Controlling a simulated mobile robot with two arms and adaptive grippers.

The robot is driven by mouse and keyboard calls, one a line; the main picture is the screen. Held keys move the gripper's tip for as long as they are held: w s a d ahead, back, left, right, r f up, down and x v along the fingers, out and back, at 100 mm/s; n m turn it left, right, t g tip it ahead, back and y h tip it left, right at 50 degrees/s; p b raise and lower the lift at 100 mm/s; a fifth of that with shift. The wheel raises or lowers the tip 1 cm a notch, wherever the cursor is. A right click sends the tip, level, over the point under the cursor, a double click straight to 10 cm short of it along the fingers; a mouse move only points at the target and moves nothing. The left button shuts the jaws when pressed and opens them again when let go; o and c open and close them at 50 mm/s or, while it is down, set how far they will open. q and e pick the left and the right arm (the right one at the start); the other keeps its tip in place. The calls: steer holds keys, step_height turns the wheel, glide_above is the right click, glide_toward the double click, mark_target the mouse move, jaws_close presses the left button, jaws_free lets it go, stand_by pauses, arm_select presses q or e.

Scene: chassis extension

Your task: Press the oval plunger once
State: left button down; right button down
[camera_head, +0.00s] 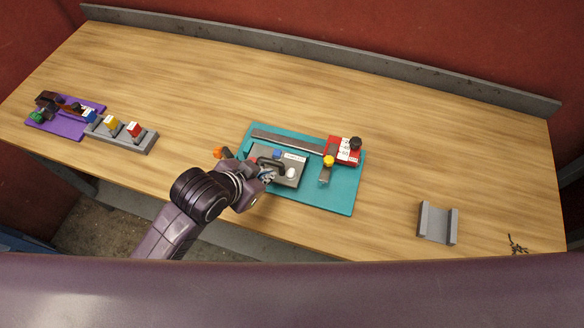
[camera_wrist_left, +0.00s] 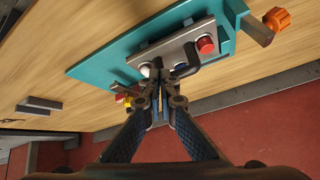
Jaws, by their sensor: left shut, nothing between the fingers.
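A grey control box (camera_head: 292,180) sits on a teal board (camera_head: 335,203) on the wooden table. A white rounded knob (camera_head: 290,173), which looks like the oval plunger, stands on its right part. In the left wrist view the white knob (camera_wrist_left: 146,70) is just left of my fingertips, partly hidden. The box also has a blue button (camera_head: 277,154), a black handle (camera_wrist_left: 189,66) and a red button (camera_wrist_left: 206,45). My left gripper (camera_head: 269,175) is shut and empty, low over the box's near side. I cannot tell whether it touches anything. My right gripper is out of view.
A red block (camera_head: 343,150) with a black knob, a yellow knob (camera_head: 328,161) and a metal bar (camera_head: 285,140) share the board. An orange knob (camera_wrist_left: 277,19) juts from its edge. A grey bracket (camera_head: 437,223) stands right. A purple board (camera_head: 62,122) and block rack (camera_head: 120,136) lie left.

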mark_target(290, 174)
arm_select(q)
steer(key=w+d+r+m+h, duration=0.2)
steer(key=w+d+r+m, duration=0.1)
steer(key=d+r+m, duration=0.2)
step_height(290, 174, up, 2)
steer(key=m, duration=0.3)
steer(key=shift+w+d+p, duration=0.15)
steer(key=shift+w+p, duration=0.2)
steer(key=shift+p, duration=0.05)
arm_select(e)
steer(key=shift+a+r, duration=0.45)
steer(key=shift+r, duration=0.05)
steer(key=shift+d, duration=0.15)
